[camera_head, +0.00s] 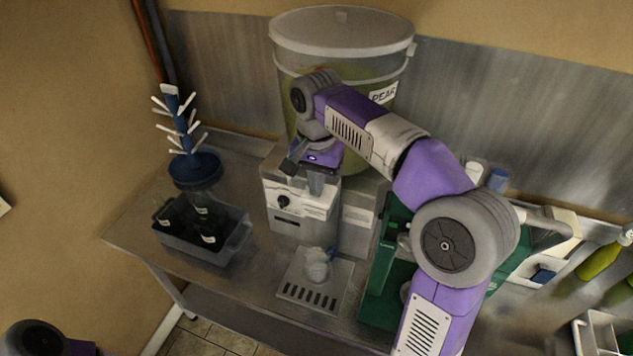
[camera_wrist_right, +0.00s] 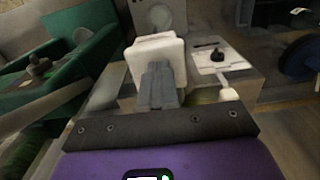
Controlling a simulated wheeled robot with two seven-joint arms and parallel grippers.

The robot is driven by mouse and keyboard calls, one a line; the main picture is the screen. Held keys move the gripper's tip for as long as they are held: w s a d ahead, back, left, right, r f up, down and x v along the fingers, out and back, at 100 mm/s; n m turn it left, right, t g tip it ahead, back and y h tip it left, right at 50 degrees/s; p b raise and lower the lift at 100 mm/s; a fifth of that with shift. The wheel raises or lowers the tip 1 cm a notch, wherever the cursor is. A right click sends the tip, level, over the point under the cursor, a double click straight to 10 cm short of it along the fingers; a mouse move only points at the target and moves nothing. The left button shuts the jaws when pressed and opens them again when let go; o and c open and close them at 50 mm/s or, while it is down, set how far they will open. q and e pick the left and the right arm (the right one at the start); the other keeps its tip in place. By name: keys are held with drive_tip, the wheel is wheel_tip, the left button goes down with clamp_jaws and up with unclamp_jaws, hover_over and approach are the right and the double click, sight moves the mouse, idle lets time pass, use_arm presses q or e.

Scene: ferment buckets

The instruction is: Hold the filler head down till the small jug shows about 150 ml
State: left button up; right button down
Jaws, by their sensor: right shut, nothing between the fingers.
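The small jug (camera_head: 317,268) looks pale and cloudy. It stands on the slotted drip tray (camera_head: 291,291) below the filler; its level and marks are too small to read. The grey filler housing has a white front panel (camera_head: 272,187) with a black knob (camera_head: 283,202). My right gripper (camera_head: 316,188) is shut and points down at the top of the filler. In the right wrist view its closed fingers (camera_wrist_right: 158,88) overlap a white block (camera_wrist_right: 155,52), apparently the filler head; I cannot tell whether they touch or press it. My left gripper is not in view.
A large lidded bucket (camera_head: 340,38) labelled PEAR stands behind the filler. A dark crate (camera_head: 225,252) with bottles and a blue bottle tree (camera_head: 194,166) stand at left. A green machine (camera_head: 379,285) stands close at right under my right arm. Bare table lies front left.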

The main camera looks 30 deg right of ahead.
sight(317, 212)
wheel_tip(317, 212, down, 9)
drive_tip(key=b, duration=0.5)
drive_tip(key=shift+s, duration=0.1)
drive_tip(key=shift+f, duration=0.15)
idle(1.3)
idle(0.9)
wheel_tip(317, 212, up, 5)
drive_tip(key=p, duration=0.5)
wheel_tip(317, 212, up, 10)
drive_tip(key=shift+f+p, duration=0.1)
drive_tip(key=shift+p, duration=0.75)
